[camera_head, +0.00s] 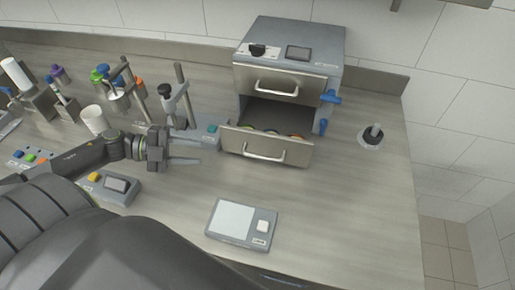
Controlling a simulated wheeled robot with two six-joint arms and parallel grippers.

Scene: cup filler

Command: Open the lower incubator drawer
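The incubator (330,55) is a grey two-drawer box at the back of the bench. Its upper drawer (290,84) is shut, with a silver bar handle. The lower drawer (240,138) is pulled out toward me, and several small coloured items show partly inside behind its front. Its silver handle (265,154) is free, with nothing on it. My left gripper (200,152) is left of the lower drawer, apart from the handle. Its two fingers point right, spread with a gap between them and nothing held. My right gripper is not in view.
A flat scale-like device (241,223) lies in front of the drawer. A button box (110,187), a white cup (95,120) and several stands with coloured knobs crowd the left. A round base with a peg (372,136) stands right. The front right bench is clear.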

